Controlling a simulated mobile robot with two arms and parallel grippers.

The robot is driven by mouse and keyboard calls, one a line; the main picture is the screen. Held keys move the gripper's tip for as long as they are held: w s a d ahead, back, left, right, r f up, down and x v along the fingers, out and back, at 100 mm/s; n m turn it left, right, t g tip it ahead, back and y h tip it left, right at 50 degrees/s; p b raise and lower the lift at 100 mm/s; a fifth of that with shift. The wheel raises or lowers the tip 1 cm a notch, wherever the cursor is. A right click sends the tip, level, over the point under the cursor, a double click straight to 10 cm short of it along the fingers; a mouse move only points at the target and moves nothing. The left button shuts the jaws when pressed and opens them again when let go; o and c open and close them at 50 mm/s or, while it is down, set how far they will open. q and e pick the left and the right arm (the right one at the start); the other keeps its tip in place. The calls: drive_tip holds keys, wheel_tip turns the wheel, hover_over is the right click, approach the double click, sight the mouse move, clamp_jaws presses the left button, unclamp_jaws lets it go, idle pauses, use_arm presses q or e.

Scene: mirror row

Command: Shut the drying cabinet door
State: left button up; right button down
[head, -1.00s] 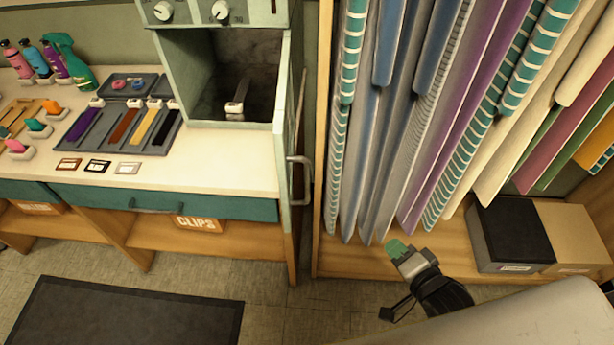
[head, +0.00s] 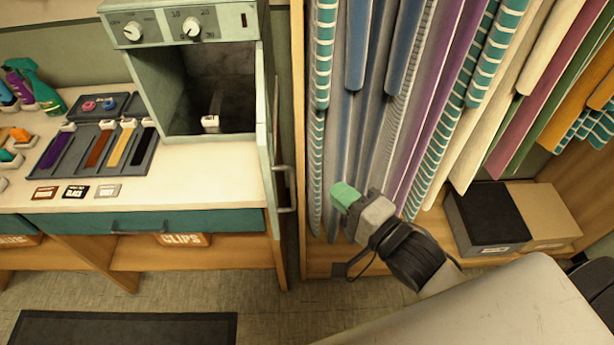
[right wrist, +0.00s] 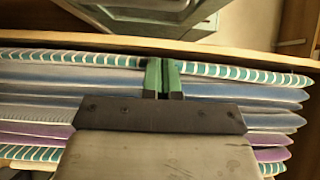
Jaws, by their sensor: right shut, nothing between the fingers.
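The pale green drying cabinet (head: 155,75) stands on the white counter, its dark inside in view. Its door (head: 265,125) is open, swung out toward me along the right side and seen nearly edge-on. A metal bar handle (head: 292,190) sticks out from the door's right face. My right gripper (head: 342,197), with green fingers, is shut and empty. It is to the right of the handle, apart from it, in front of the hanging towels. In the right wrist view the green fingers (right wrist: 164,78) are together over the striped and blue cloths. My left gripper is not in view.
A wooden rack post (head: 298,110) stands between the door and the hanging towels (head: 365,140). Lidded boxes (head: 488,225) sit on the rack's bottom shelf. A tray of swatches (head: 95,145) lies on the counter. The floor before the counter is clear around a dark mat (head: 125,328).

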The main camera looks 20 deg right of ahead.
drive_tip(key=w+a+p, duration=0.2)
drive_tip(key=w+a, duration=0.2)
drive_tip(key=a, duration=0.1)
drive_tip(key=shift+w, duration=0.4)
drive_tip(key=shift+a, duration=0.1)
